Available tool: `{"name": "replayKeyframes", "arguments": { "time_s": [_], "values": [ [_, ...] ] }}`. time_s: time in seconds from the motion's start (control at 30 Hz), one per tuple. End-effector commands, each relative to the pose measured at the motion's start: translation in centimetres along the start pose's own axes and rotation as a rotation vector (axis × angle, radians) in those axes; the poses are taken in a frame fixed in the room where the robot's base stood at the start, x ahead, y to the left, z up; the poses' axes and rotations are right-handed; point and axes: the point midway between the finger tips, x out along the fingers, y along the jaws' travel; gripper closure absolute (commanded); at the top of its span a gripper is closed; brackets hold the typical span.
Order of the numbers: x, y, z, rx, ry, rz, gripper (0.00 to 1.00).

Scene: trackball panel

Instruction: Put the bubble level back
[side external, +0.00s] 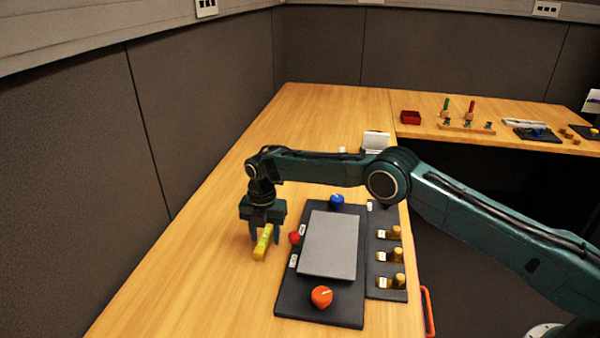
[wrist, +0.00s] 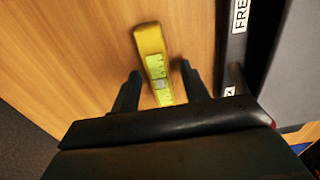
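The yellow bubble level (side external: 261,248) is left of the trackball panel (side external: 292,306), at or just above the bench. In the wrist view the level (wrist: 151,42) points away from me, its greenish vial window facing up. My gripper (side external: 264,236) points down over the level. In the wrist view my gripper (wrist: 160,70) has one finger on each side of the level, with a visible gap on both sides. The level's near end is hidden behind the gripper body. I cannot tell whether the fingertips reach the bench.
The panel carries a grey plate (side external: 330,245), an orange knob (side external: 322,296), a red knob (side external: 294,238) and a blue knob (side external: 336,200). A side strip (side external: 372,290) holds several brass parts. Bench left of the level is clear. A red tray (side external: 410,117) stands far back.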

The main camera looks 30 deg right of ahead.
Motion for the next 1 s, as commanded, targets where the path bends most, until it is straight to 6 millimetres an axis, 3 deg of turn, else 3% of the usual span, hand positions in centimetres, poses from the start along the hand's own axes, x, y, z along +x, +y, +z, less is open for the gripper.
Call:
{"name": "replayKeyframes", "arguments": {
  "time_s": [0.47,0.67,1.0],
  "values": [
    [-0.8,0.0,0.0,0.0,0.0,0.001,0.55],
    [-2.8,0.1,0.0,0.0,-0.001,0.002,0.55],
    [-8.3,0.1,0.0,0.0,-0.001,0.003,0.55]
  ]
}}
